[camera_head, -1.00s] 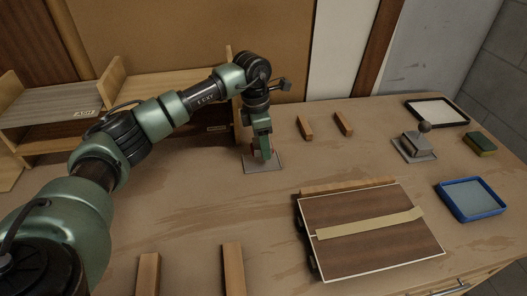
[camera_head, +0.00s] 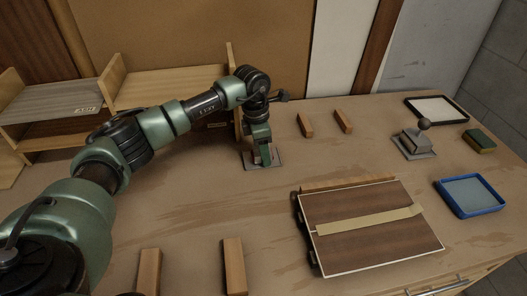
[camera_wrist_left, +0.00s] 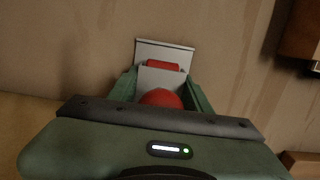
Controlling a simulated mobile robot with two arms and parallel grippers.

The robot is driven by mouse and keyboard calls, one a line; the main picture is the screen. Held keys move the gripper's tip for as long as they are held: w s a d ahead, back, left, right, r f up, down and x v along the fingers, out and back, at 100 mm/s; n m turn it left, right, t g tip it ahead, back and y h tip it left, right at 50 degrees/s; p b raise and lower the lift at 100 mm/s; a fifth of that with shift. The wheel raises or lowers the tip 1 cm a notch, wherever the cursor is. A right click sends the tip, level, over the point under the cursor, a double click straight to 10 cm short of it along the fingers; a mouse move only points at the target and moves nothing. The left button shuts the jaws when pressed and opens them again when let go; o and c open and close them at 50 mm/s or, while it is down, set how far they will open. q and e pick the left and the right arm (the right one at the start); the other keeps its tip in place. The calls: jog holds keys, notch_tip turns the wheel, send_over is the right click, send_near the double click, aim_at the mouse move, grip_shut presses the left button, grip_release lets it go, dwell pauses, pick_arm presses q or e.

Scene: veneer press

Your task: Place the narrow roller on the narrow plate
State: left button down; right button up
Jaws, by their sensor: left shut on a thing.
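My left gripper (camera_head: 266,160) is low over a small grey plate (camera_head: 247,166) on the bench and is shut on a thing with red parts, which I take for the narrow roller. In the left wrist view, a rounded red part (camera_wrist_left: 161,98) and a red strip (camera_wrist_left: 165,64) show between the green fingers, with a pale grey part between them. The plate's far edge (camera_wrist_left: 165,46) shows beyond them. Fingers hide much of the roller, and I cannot tell whether it touches the plate. My right gripper is not in view.
A veneered board (camera_head: 350,252) with a tape strip lies at front centre. A knobbed grey block (camera_head: 412,141) stands on a plate at right, near a blue tray (camera_head: 470,214) and a sponge (camera_head: 479,141). Wooden blocks and a shelf (camera_head: 165,88) stand around.

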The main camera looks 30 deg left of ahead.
pick_arm(q)
jog(key=c, duration=0.7)
grip_release()
jog(key=shift+s+f, duration=0.3)
jog(key=shift+f, duration=0.35)
jog(key=shift+o, duration=0.3)
jog(key=shift+d, duration=0.1)
jog(key=shift+r+p, duration=0.5)
jog(key=shift+r, duration=0.05)
jog(key=shift+w+r, duration=0.2)
jog(key=shift+r, duration=0.15)
jog(key=r+b, duration=0.1)
jog(key=r, duration=0.2)
jog(key=r+b, duration=0.1)
jog(key=r, duration=0.3)
jog(key=a+r, duration=0.1)
jog(key=r, duration=0.2)
jog(key=shift+s+a+r+b, duration=0.1)
jog(key=shift+s+r+b, duration=0.1)
jog(key=shift+s+b, duration=0.15)
jog(key=shift+a+r, duration=0.1)
jog(key=shift+r, duration=0.55)
